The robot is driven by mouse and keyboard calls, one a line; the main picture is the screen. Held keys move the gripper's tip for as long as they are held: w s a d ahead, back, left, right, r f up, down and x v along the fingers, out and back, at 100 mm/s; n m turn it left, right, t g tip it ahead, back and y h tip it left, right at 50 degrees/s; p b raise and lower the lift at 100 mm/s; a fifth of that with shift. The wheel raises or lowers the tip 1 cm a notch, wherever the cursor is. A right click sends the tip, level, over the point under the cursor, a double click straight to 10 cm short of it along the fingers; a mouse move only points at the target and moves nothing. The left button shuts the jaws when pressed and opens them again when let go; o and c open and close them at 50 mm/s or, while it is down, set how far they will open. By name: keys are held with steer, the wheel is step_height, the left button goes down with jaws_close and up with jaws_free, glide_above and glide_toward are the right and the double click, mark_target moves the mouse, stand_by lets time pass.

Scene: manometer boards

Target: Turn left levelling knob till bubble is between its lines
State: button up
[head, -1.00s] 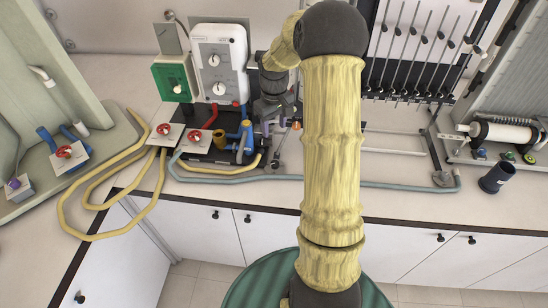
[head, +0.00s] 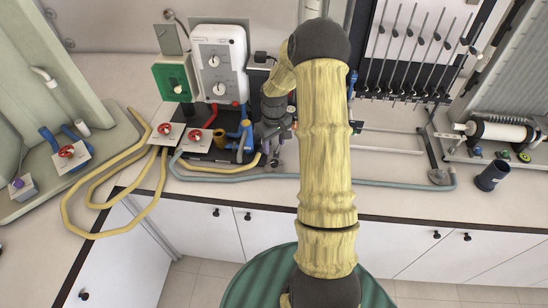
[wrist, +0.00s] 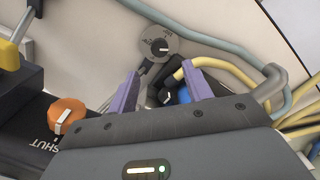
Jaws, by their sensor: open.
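A round grey dial with a dark centre knob and a white pointer line (wrist: 160,46) lies beyond my fingertips in the wrist view; it appears to be the left levelling knob, but its lettering is too small to read. My gripper (wrist: 162,90) is open, with its two purple fingers apart and the dial ahead of the gap. In the head view my gripper (head: 274,136) hangs over the bench at the left end of the manometer board (head: 415,50). My arm hides part of that board. I cannot make out the bubble or its lines.
An orange knob (wrist: 68,112) marked SHUT is left of my gripper. A yellow hose (wrist: 225,75) and a blue-grey hose (wrist: 215,42) run close by on the right. Blue and yellow valve pipes (head: 243,137) stand left of my gripper. The front bench strip is mostly clear.

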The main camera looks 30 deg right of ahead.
mark_target(274, 162)
step_height(274, 162, down, 9)
steer(key=shift+p, duration=1.1)
steer(key=c, duration=1)
